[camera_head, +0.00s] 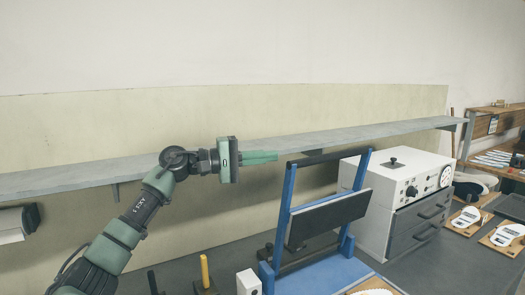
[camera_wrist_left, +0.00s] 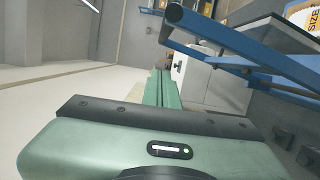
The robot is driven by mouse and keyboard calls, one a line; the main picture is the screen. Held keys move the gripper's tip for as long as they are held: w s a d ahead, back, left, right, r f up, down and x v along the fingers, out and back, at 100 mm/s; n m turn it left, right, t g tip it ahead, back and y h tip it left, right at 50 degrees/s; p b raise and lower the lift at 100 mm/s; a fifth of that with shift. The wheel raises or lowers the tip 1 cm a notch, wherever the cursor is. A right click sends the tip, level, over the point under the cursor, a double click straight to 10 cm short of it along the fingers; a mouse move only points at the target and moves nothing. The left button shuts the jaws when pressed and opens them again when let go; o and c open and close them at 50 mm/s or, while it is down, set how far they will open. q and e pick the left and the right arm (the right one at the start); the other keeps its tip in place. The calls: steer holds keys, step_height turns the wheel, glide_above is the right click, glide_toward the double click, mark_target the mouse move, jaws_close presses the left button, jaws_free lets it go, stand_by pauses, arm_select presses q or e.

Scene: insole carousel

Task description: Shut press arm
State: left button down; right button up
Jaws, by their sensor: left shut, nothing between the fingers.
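The press arm (camera_head: 283,221) is a blue frame with a dark crossbar on top and a dark rectangular plate (camera_head: 328,218) hung between its sides. It stands raised and tilted over a blue base (camera_head: 325,277). My left gripper (camera_head: 276,156) is shut and empty, with its green fingers pointing right. In the left wrist view the closed fingers (camera_wrist_left: 158,88) show left of the blue frame (camera_wrist_left: 245,50), with a visible gap. My right gripper is not in view.
A white cabinet (camera_head: 398,175) with a dial and grey drawers stands right of the press. A long grey shelf (camera_head: 90,177) runs along the wall behind. A yellow post (camera_head: 205,271) and a small white box (camera_head: 248,283) stand left of the press. White insoles on wooden boards (camera_head: 465,221) lie at right.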

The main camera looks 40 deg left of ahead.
arm_select(q)
steer(key=w+d+p, duration=0.4)
steer(key=d+p, duration=0.1)
steer(key=d, duration=0.2)
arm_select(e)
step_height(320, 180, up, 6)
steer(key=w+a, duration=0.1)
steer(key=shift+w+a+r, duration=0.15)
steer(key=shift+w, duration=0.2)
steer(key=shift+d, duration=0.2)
